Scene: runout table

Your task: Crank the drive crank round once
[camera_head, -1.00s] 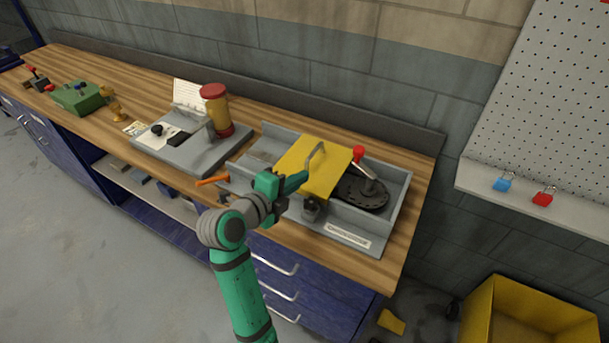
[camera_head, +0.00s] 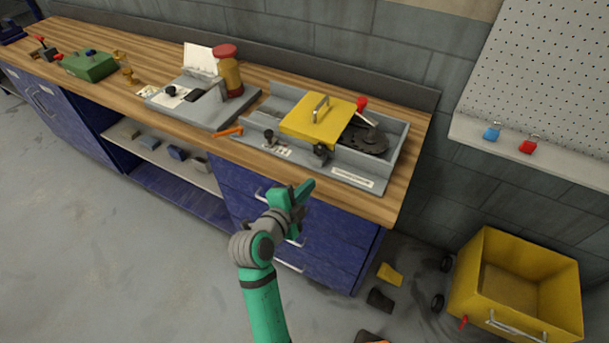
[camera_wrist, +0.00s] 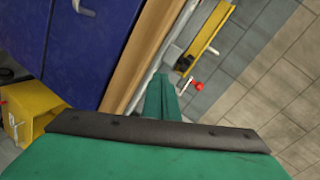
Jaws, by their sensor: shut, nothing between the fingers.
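A crank with a red knob (camera_head: 362,103) stands over a black disc (camera_head: 367,140) in the right part of a grey tray-like unit (camera_head: 401,152) on the bench. A yellow cover (camera_head: 305,127) with a silver handle lies to its left. A black knob (camera_head: 320,152) sits at the unit's front. The red knob also shows in the wrist view (camera_wrist: 198,86), near the fingertips in the picture. My gripper (camera_head: 306,188) is in front of the bench's drawers in the head view, apart from the crank. Its green fingers (camera_wrist: 163,92) are shut and empty.
The wooden bench (camera_head: 398,195) has blue drawers below. A grey panel (camera_head: 196,115) with a red-topped cylinder stands left of the unit, an orange-handled tool (camera_head: 227,132) between them. A yellow cart (camera_head: 560,285) stands on the floor at right, with loose pieces nearby.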

